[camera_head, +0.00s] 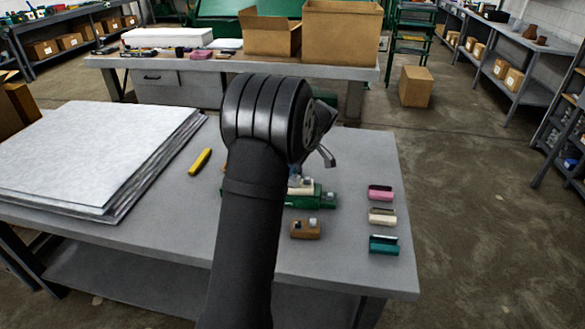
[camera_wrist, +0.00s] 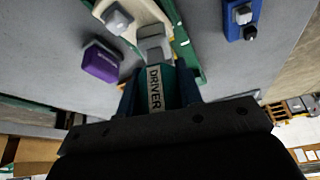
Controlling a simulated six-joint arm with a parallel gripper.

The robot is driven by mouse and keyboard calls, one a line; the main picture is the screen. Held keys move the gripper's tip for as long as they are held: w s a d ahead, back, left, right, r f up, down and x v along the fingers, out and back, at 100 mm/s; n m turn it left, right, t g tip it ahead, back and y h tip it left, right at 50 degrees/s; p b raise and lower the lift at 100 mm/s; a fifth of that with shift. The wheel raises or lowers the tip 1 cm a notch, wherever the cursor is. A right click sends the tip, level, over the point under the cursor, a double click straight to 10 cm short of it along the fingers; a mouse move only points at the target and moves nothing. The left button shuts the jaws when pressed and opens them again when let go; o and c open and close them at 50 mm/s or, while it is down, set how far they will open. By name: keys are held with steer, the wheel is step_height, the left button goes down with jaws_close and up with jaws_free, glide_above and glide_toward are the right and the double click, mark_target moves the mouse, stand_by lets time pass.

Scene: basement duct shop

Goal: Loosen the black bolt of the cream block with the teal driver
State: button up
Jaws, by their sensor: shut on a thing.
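My gripper (camera_wrist: 160,100) is shut on the teal driver (camera_wrist: 182,88), which carries a white label reading "DRIVER". The driver's grey end (camera_wrist: 155,45) points at the cream block (camera_wrist: 140,12) and overlaps it in the wrist view; I cannot tell whether they touch. A grey bolt head (camera_wrist: 117,18) shows on the cream block beside the driver's end. I cannot make out a black bolt on this block; the driver may hide it. The cream block sits in a green fixture (camera_wrist: 187,50). In the head view my arm hides most of the fixture (camera_head: 318,199).
A purple block (camera_wrist: 101,61) and a blue block (camera_wrist: 238,14) with grey and black bolts lie near the fixture. A brown block (camera_head: 305,231) stands in front. Pink (camera_head: 380,195), cream (camera_head: 382,218) and teal (camera_head: 384,246) pieces line the right. Stacked sheets (camera_head: 90,150) fill the left.

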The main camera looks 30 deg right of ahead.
stand_by(0.3)
steer(key=shift+s+n+g+y, duration=0.15)
steer(key=shift+n+g+y, duration=0.35)
steer(key=shift+n, duration=1.3)
steer(key=shift+n+g, duration=0.4)
steer(key=shift+n, duration=0.8)
steer(key=shift+m+t, duration=0.3)
steer(key=shift+m, duration=0.4)
steer(key=shift+r, duration=0.15)
steer(key=shift+r, duration=2.35)
